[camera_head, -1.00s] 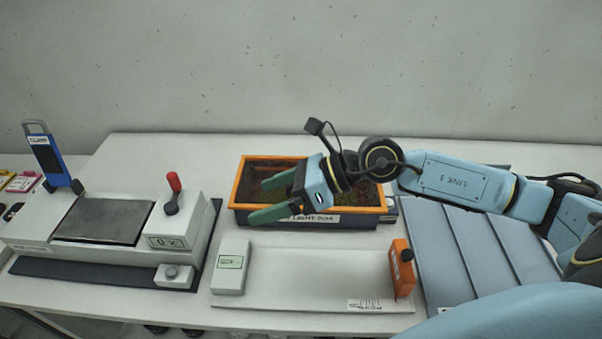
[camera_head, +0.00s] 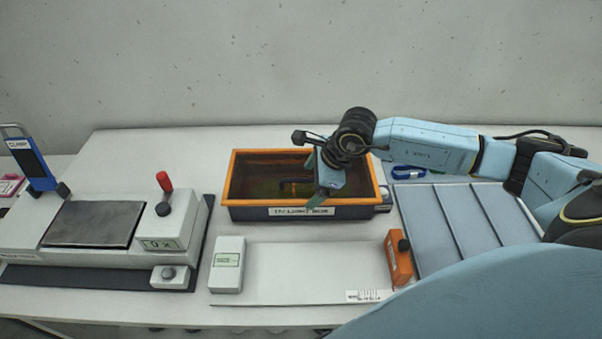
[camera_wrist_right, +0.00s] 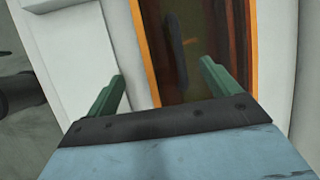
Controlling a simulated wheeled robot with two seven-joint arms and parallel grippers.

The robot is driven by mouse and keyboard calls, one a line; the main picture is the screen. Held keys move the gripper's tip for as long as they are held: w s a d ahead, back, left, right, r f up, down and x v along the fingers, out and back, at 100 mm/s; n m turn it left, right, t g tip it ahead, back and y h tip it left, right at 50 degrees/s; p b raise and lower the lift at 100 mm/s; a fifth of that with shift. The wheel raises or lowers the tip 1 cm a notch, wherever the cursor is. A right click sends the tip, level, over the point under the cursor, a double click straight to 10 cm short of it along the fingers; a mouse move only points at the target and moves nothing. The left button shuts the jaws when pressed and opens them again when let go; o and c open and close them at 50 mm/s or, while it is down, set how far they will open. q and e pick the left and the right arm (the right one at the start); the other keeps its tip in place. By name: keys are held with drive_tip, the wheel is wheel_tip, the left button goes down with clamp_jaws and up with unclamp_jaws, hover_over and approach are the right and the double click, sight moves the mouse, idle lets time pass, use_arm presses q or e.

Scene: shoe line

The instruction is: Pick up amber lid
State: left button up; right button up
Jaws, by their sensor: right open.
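The amber lid (camera_head: 262,181) looks like a dark, see-through amber panel set inside the orange rim of a box at the back middle. A dark bar handle (camera_head: 290,187) stands near its middle. In the right wrist view the lid (camera_wrist_right: 205,25) lies beyond the fingers, with its dark handle (camera_wrist_right: 175,42) upright in the picture. My right gripper (camera_head: 316,180) is over the right half of the box, pointing down, and hides part of the lid. Its green fingers are apart and empty, also in the wrist view (camera_wrist_right: 162,72). My left gripper is out of view.
The box's orange rim (camera_head: 290,152) surrounds the lid. In front are a white tray (camera_head: 310,275), a small white device (camera_head: 228,265) and an orange block (camera_head: 398,258). A press-like machine (camera_head: 110,235) stands left. Grey panels (camera_head: 455,225) and a blue item (camera_head: 408,171) lie right.

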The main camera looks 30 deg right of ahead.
sight(299, 193)
drive_tip(key=x, duration=0.2)
drive_tip(key=p+x, duration=0.1)
drive_tip(key=x, duration=0.1)
drive_tip(key=shift+w+r, duration=0.2)
drive_tip(key=shift+w, duration=0.2)
drive_tip(key=shift+w+a+f, duration=0.2)
drive_tip(key=shift+f, duration=0.4)
drive_tip(key=shift+c, duration=0.5)
drive_tip(key=shift+s, duration=0.15)
clamp_jaws()
